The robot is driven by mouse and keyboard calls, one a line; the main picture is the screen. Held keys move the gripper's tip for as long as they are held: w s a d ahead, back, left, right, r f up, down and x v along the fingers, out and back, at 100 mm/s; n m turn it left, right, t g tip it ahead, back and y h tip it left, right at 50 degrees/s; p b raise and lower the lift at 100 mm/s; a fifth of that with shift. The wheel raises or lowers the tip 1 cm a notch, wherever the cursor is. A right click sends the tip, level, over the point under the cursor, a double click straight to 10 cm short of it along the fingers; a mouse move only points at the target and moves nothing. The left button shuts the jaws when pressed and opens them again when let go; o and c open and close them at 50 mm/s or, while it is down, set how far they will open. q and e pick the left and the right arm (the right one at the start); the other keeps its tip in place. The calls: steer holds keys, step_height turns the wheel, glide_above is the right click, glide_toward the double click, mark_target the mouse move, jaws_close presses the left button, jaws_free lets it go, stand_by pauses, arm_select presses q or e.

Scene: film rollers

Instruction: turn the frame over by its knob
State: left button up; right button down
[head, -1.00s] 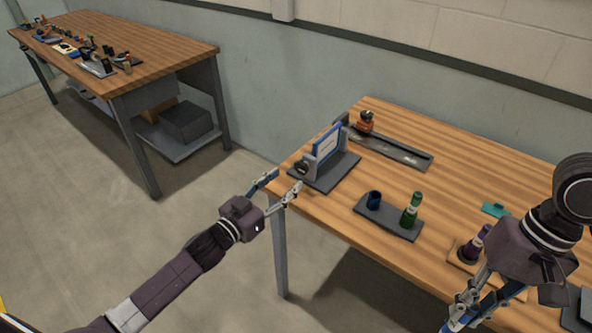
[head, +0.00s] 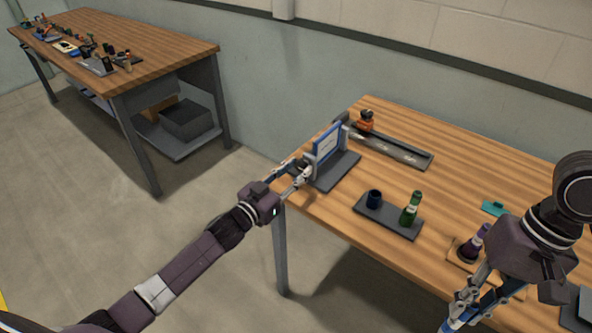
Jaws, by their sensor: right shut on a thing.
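The blue-edged frame (head: 328,142) with a pale panel stands upright in a grey stand (head: 338,172) near the left end of the near table. Its dark knob is at the left side of the stand and is mostly hidden by my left gripper (head: 301,170). That gripper's fingers are apart, one on each side of the knob; contact is too small to tell. My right gripper (head: 455,322) is at the bottom right, in front of the table, with its fingers pointing down. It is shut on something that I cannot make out.
A grey rail (head: 390,151) with an orange-black piece (head: 364,121) lies behind the frame. A purple bottle (head: 472,244) stands near my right arm. Another cluttered table (head: 170,42) is at the back left.

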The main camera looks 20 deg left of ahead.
arm_select(q)
steer(key=c, duration=0.4)
steer(key=shift+o, duration=0.2)
steer(key=m, duration=0.3)
steer(key=shift+m, duration=0.4)
steer(key=m, duration=0.4)
steer(key=shift+d+f+m, duration=0.1)
steer(key=shift+m, duration=0.2)
arm_select(e)
steer(key=shift+f, duration=0.15)
arm_select(q)
steer(key=m+b, duration=0.1)
steer(key=m, duration=0.3)
steer(key=shift+f, duration=0.1)
arm_select(e)
steer(key=shift+f, duration=0.4)
arm_select(q)
steer(key=shift+s+d+f+m+b, duration=0.1)
steer(key=shift+m+b, duration=0.5)
steer(key=shift+m, duration=2.2)
arm_select(e)
steer(key=shift+f, duration=0.55)
